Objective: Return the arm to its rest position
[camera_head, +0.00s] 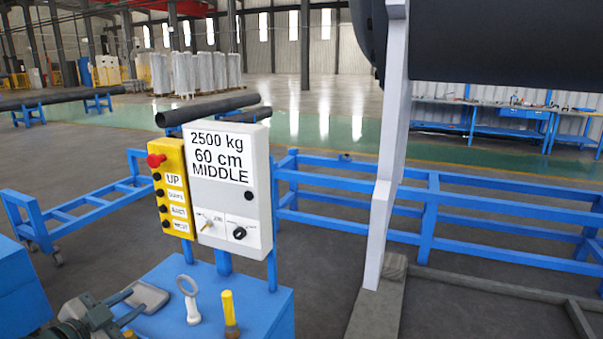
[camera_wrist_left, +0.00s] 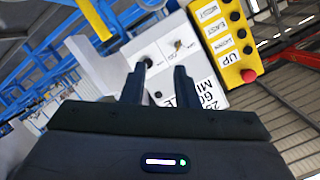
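My left gripper (camera_head: 126,306) is low at the left of the head view, over or beside the blue cabinet (camera_head: 262,308). In the left wrist view my left gripper (camera_wrist_left: 161,75) shows two dark fingers apart with nothing between them. The grey control box (camera_head: 230,187), with a "2500 kg 60 cm MIDDLE" label, stands behind the cabinet top. It appears beyond the fingers in the left wrist view (camera_wrist_left: 158,52), with a gap I cannot judge. My right gripper is in neither view.
A yellow button panel (camera_head: 173,192) is beside the box. A white-handled magnifier-like tool (camera_head: 188,300) and a yellow-handled tool (camera_head: 229,308) stand on the cabinet. Blue rails (camera_head: 430,215) and a pale upright post (camera_head: 386,170) are at right. Open floor lies behind.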

